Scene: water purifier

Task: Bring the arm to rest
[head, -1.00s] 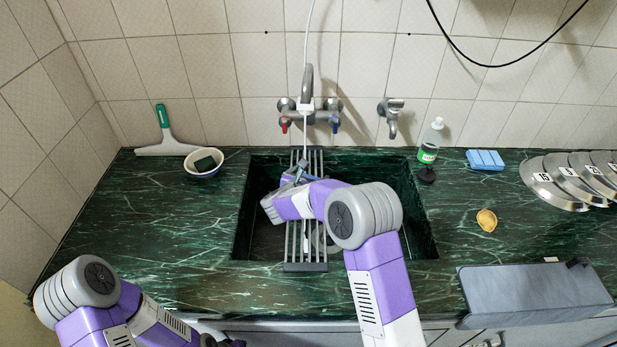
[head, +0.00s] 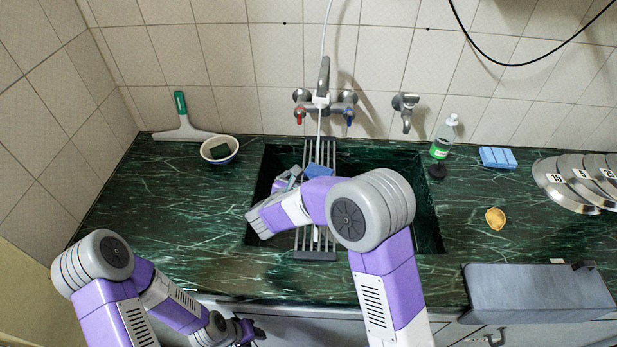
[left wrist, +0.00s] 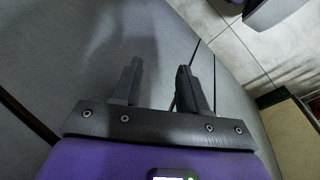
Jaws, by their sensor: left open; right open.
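My left arm is at the lower left of the head view, folded down in front of the counter. Its gripper (head: 246,332) is low by the cabinet front. In the left wrist view the left gripper (left wrist: 160,82) is open, with nothing between its two dark fingers. My right arm reaches over the sink (head: 428,225) from the front, its forearm bent to the left. The right gripper (head: 291,176) is mostly behind the forearm, above the sink near the rack (head: 318,255); it is open. A blue block (head: 318,170) is on the rack, close to the right gripper.
A bowl with a dark sponge (head: 219,150) and a squeegee (head: 182,122) are left of the sink. The faucet (head: 323,98) stands behind it. A bottle (head: 444,138), blue sponge (head: 497,157), yellowish piece (head: 495,218) and numbered discs (head: 566,182) are to the right.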

